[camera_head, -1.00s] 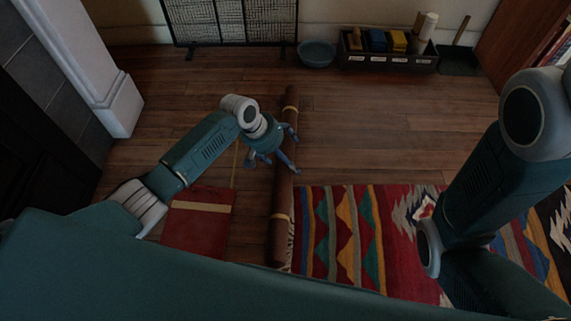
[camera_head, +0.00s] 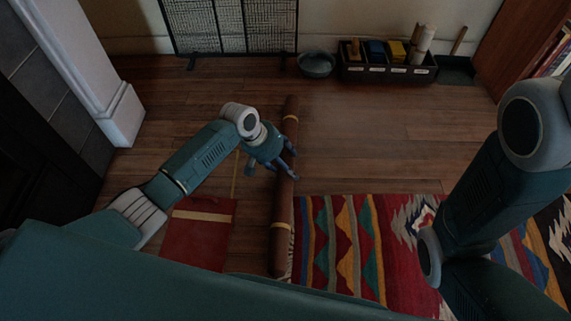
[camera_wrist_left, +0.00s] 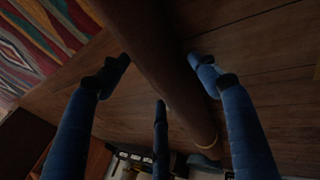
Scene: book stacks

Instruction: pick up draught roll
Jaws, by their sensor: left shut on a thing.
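The draught roll (camera_head: 283,205) is a long, thin brown cylinder with yellowish bands near its ends. It lies along the left edge of the patterned rug and runs away from me. My left gripper (camera_head: 290,163) is at its middle, coming from the left, with blue fingers closed around it. In the left wrist view the draught roll (camera_wrist_left: 165,60) passes between the fingers of my left gripper (camera_wrist_left: 158,82), and a band shows near its far end. Whether it is clear of the floor I cannot tell. My right arm shows at the right, but its gripper is out of view.
A red flat object (camera_head: 200,240) with a tan band lies left of the roll. The patterned rug (camera_head: 395,245) lies to the right. A fire screen (camera_head: 230,28), a grey bowl (camera_head: 316,64) and a dark compartment box (camera_head: 388,73) stand by the back wall. Wooden floor between is clear.

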